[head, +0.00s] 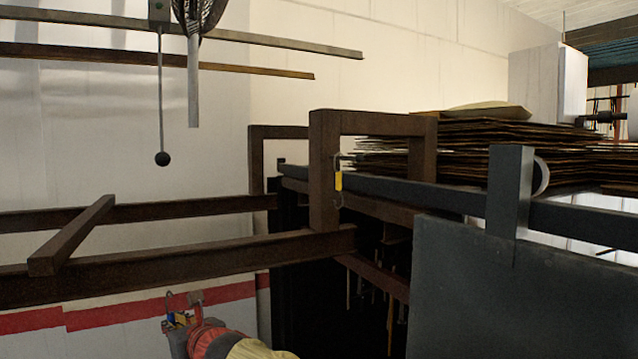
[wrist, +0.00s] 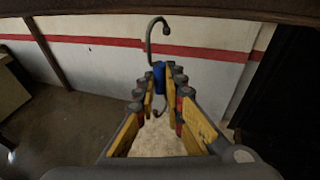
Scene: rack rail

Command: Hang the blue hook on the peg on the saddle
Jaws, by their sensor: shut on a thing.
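The blue hook is a bent grey metal rod with a blue sleeve (wrist: 159,77). In the wrist view my gripper (wrist: 166,80) is shut on the sleeve. The hook's upper bend rises above the fingertips and its lower bend shows between the fingers. In the head view my gripper (head: 183,312) is low, left of centre, below the rusty beams, with a small bit of blue between its fingers. A yellow-sleeved hook (head: 338,180) hangs at the rusty upright frame. I cannot make out which part is the saddle, or a bare peg on it.
A long rusty beam (head: 180,265) runs above my gripper, and a short crosspiece (head: 72,236) lies on the beams at left. A dark rail (head: 400,188) and a large dark panel (head: 490,290) stand to the right. In the wrist view a dark beam (wrist: 90,8) spans the top.

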